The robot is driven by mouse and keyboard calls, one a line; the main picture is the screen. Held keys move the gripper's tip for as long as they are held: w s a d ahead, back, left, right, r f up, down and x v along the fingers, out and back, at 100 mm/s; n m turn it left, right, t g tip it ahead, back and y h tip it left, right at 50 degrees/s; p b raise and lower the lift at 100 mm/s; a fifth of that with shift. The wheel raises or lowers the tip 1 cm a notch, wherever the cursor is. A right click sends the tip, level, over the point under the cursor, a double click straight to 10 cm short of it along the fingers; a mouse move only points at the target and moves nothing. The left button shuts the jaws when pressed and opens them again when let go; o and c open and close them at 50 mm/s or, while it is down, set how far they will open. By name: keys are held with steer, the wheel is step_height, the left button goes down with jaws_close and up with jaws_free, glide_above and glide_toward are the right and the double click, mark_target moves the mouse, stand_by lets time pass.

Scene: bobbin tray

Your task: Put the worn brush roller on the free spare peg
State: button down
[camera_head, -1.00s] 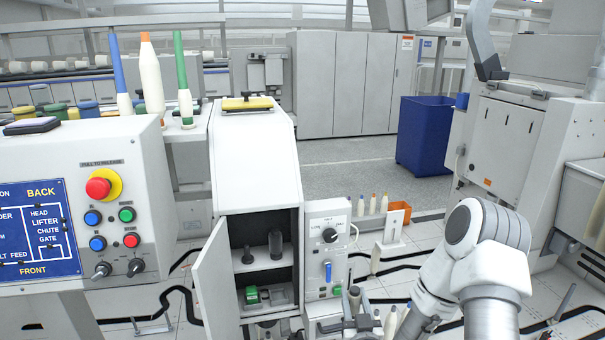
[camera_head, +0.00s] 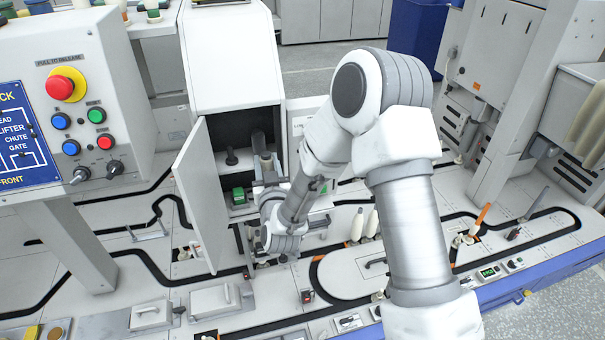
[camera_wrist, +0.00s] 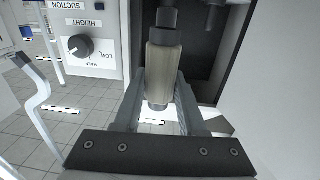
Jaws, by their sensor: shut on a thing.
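The worn brush roller (camera_wrist: 160,72) is a beige cylinder with dark ends, upright between the two fingers of my gripper (camera_wrist: 159,95) in the wrist view. My gripper is shut on it. In the head view my gripper (camera_head: 266,188) is at the front of the open cabinet, partly hidden by my arm. Inside, a short dark upright piece on a round base (camera_head: 231,157) stands on the shelf at left. A taller upright cylinder (camera_head: 258,143) shows just behind my gripper. I cannot tell which piece is the free spare peg.
The cabinet door (camera_head: 200,195) stands open on the left. A green item (camera_head: 238,195) sits on the lower level. The knob panel (camera_wrist: 85,50) lies beside the opening in the wrist view.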

steer(key=s+a+r+y, duration=0.1)
steer(key=a+r, duration=0.3)
steer(key=a, duration=0.4)
steer(key=shift+n, duration=0.3)
steer(key=x, duration=0.5)
steer(key=p+x, duration=0.1)
steer(key=x, duration=0.3)
steer(key=f+p+x, duration=0.1)
steer(key=x, duration=0.4)
steer(key=shift+w+a, duration=0.3)
steer(key=shift+w+f, duration=0.2)
steer(key=shift+f, duration=0.1)
steer(key=shift+f+b, duration=0.3)
steer(key=shift+b, duration=0.4)
steer(key=shift+f, duration=0.15)
steer(key=shift+f+b, duration=2.5)
steer(key=shift+b, duration=0.15)
steer(key=shift+c, duration=2)
jaws_free()
steer(key=shift+s, duration=0.1)
